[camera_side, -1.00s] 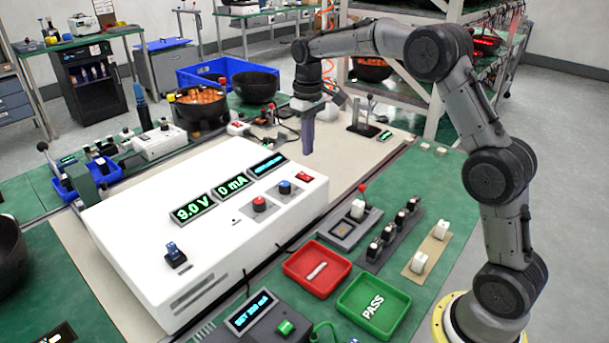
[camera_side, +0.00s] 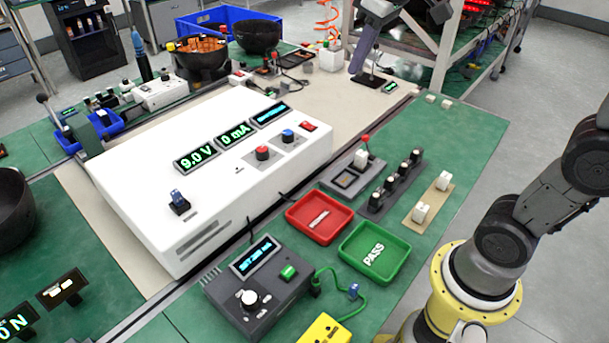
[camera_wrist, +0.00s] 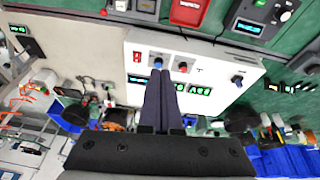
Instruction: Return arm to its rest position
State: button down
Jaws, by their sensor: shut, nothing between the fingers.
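My gripper (camera_side: 355,68) is at the top of the side view, with its dark purple-grey fingers pointing down near the back of the bench. In the wrist view my gripper (camera_wrist: 160,75) has its two long fingers pressed together, with nothing between them. The arm's upper links are largely cut off by the top and right edges of the side view. The white power supply (camera_side: 225,140) lies left of and nearer than the gripper, apart from it. Its displays read 9.0 V and 0 mA.
A red tray (camera_side: 319,218) and a green PASS tray (camera_side: 375,252) sit on the green mat at the front. A dark control box (camera_side: 258,280) stands beside them. A metal rack (camera_side: 430,40) rises close behind the gripper. A blue crate (camera_side: 215,20) and dark bowls are at the back left.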

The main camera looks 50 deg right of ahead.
jog(key=s+a+f+t, duration=0.1)
jog(key=s+f, duration=0.4)
jog(key=s, duration=0.3)
jog(key=s+a+f+m, duration=0.1)
jog(key=s+f, duration=0.4)
jog(key=s, duration=0.3)
jog(key=shift+s+a+f+t, duration=0.15)
jog(key=shift+s+f+t, duration=0.05)
jog(key=shift+t, duration=0.2)
